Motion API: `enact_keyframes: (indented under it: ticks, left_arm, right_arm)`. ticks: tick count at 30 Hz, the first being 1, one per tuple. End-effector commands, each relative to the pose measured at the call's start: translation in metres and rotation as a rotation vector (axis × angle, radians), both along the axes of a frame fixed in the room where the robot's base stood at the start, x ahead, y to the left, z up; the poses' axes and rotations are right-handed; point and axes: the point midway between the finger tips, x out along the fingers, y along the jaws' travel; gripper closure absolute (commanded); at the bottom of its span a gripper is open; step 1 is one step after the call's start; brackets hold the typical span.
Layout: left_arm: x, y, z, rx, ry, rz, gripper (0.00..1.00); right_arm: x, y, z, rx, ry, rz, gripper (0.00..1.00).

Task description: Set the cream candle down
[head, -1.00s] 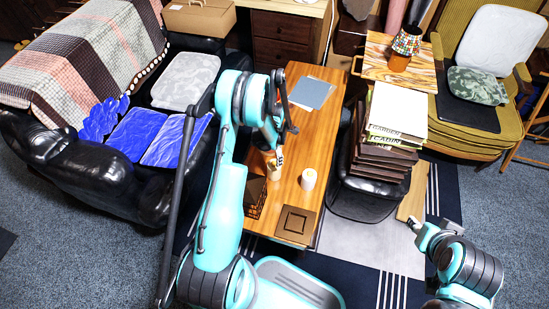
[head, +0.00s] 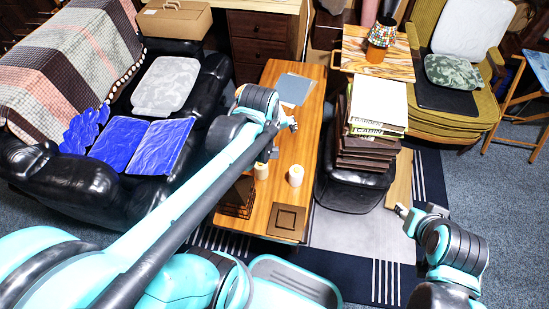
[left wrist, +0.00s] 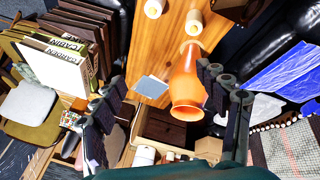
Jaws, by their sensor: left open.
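Two pale, cream-white candles stand upright on the wooden table (head: 287,215). The left candle (head: 261,171) is next to a dark wire basket and partly hidden by my left arm; the right candle (head: 296,175) stands apart from it. In the left wrist view both show at the top, one candle (left wrist: 193,23) beside an orange vase (left wrist: 187,88) and the other candle (left wrist: 153,8) to its left. My left gripper (left wrist: 160,80) is open, its fingers apart, with no candle between them. My right gripper (head: 402,210) is off the table at the right; its jaws are too small to read.
The dark wire basket (head: 237,199) and a brown square tray (head: 286,219) are at the table's near end. Grey-blue sheets (head: 293,88) lie at its far end. A book stack (head: 376,135) on a black seat stands right of the table, a black sofa (head: 97,188) left.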

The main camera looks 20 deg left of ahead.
Motion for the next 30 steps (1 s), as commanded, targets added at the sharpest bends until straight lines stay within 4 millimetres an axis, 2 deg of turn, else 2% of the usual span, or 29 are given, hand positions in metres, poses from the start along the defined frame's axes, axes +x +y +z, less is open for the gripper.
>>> enact_keyframes:
  ticks: [1, 6, 12, 30]
  left_arm:
    - [-0.018, -0.008, 0.007, 0.043, -0.025, -0.103, 0.26]
    - [-0.060, -0.026, 0.020, 0.204, -0.107, -0.432, 0.26]
    - [-0.085, -0.037, 0.020, 0.332, -0.162, -0.653, 0.26]
    - [-0.090, -0.038, 0.020, 0.361, -0.172, -0.699, 0.26]
  right_arm:
    - [0.000, 0.000, 0.000, 0.000, 0.000, 0.000, 0.60]
    - [0.000, 0.000, 0.000, 0.000, 0.000, 0.000, 0.60]
    - [0.000, 0.000, 0.000, 0.000, 0.000, 0.000, 0.60]
    - [0.000, 0.000, 0.000, 0.000, 0.000, 0.000, 0.60]
